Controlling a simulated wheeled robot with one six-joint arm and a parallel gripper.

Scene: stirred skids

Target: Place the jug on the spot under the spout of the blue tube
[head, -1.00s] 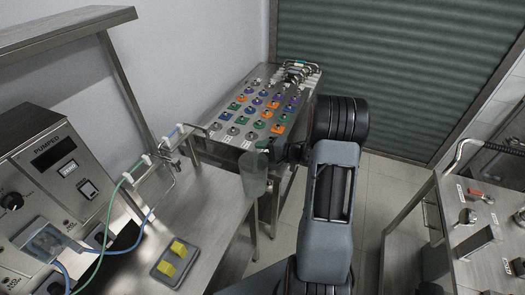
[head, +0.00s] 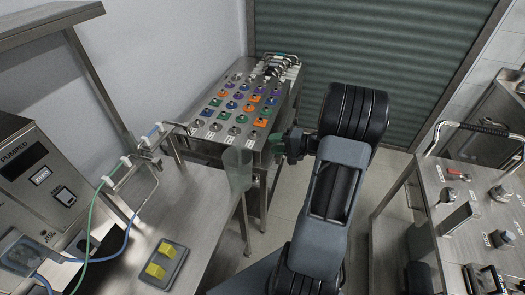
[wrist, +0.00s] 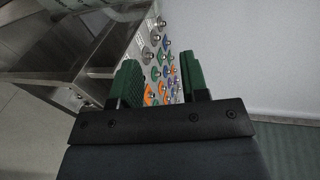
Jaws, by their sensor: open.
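The jug (head: 238,168), clear and pale, stands upright at the right edge of the steel bench, apart from my gripper. My gripper (head: 290,144) is to the right of the jug, beyond the bench edge. The blue tube (head: 112,253) curves up from the pump at the left to the metal spout rack (head: 150,165). A green tube (head: 91,212) runs to the same rack. I cannot make out the spot under the blue tube's spout.
The pump box (head: 38,175) stands on the bench (head: 190,205) at left. A table with coloured knobs (head: 240,105) is behind. Another bench (head: 455,205) with fittings is at right. Floor shows between.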

